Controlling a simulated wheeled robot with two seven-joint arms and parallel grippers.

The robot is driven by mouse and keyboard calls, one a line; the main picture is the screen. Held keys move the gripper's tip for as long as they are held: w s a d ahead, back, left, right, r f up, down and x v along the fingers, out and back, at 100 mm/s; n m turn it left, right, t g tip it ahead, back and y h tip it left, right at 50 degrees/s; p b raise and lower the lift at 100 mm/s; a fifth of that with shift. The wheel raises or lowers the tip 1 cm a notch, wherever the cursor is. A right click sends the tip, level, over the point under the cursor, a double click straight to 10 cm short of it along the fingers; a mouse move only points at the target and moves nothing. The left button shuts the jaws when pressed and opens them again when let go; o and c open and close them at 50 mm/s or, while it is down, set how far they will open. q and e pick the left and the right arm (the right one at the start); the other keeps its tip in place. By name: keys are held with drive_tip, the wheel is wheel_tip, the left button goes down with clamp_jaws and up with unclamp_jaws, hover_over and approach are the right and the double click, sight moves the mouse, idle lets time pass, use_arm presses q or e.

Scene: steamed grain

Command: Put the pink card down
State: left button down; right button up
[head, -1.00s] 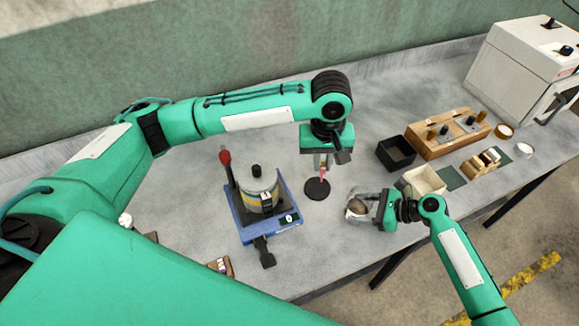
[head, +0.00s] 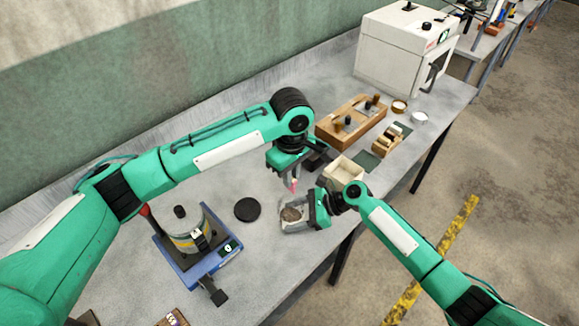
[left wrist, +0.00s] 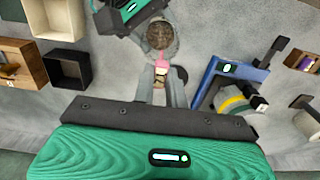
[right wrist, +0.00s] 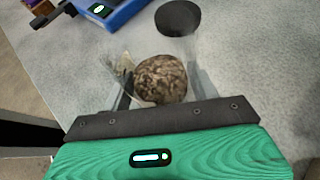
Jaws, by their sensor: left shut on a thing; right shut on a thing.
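The pink card (head: 293,184) shows as a small pink piece at the tips of my left gripper (head: 292,178), which is shut on it. It also shows in the left wrist view (left wrist: 161,64), just beside the clear container. My right gripper (head: 309,211) is shut on this clear container (head: 288,226), which holds a brown grain mass (head: 291,214). The right wrist view shows the grain mass (right wrist: 161,78) close up between the fingers. The card's full outline is hidden or too small to tell.
A round black disc (head: 247,209) lies on the table, left of the clear container. A blue scale (head: 210,262) bears a metal pot (head: 187,232). A cream open box (head: 345,168) and a wooden tray (head: 330,141) stand right. Bare table lies around the disc.

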use_arm(q)
drive_tip(key=shift+f, duration=3.7)
drive_tip(key=c, duration=1.3)
unclamp_jaws()
drive_tip(key=shift+c, duration=0.2)
wheel_tip(320, 180, up, 7)
drive_tip(key=shift+r, duration=0.1)
use_arm(e)
drive_tip(key=o, duration=0.8)
